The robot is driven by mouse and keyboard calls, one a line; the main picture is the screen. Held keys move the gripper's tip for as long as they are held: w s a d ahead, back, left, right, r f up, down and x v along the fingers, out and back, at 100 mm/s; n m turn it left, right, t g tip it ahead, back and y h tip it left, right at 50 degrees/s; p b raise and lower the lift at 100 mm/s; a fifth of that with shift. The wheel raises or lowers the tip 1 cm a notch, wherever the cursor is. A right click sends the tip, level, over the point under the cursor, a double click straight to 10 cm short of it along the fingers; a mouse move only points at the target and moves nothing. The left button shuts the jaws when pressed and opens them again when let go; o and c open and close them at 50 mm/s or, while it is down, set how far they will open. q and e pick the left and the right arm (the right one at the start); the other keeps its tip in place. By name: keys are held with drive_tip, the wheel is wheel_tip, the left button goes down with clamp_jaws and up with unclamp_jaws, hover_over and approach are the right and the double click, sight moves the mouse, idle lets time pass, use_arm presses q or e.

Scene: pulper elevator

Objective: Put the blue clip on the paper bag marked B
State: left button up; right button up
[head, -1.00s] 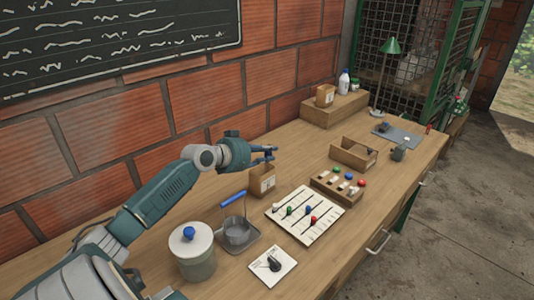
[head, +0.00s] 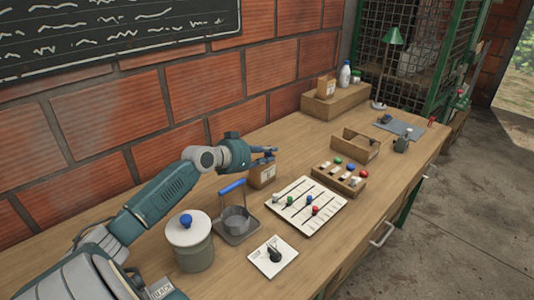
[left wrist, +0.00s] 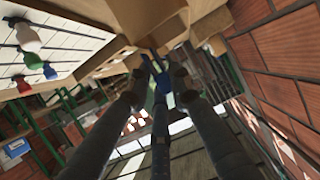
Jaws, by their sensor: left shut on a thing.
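A small brown paper bag (head: 262,176) with a white label stands on the bench near the wall; its mark is too small to read. My left gripper (head: 271,153) is at the bag's top edge. It is shut on the blue clip, which shows as a blue piece (left wrist: 163,84) between the fingertips in the left wrist view. The bag's tan side (left wrist: 150,18) looks very close to the fingertips there; I cannot tell whether the clip grips the paper. A second paper bag (head: 326,87) stands on the wooden riser at the back. My right gripper is not in view.
A slider board (head: 306,207) with coloured knobs and a wooden rack (head: 338,184) of coloured pegs lie right of the bag. A blue-handled metal holder (head: 237,225), a lidded canister (head: 190,240) and a dial plate (head: 272,257) stand nearer. An open wooden box (head: 355,148) is farther back.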

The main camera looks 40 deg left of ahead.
use_arm(q)
drive_tip(key=shift+f+b, duration=1.1)
drive_tip(key=shift+f, duration=0.3)
drive_tip(key=o, duration=0.8)
drive_tip(key=v, duration=1.2)
drive_tip(key=shift+r, duration=0.1)
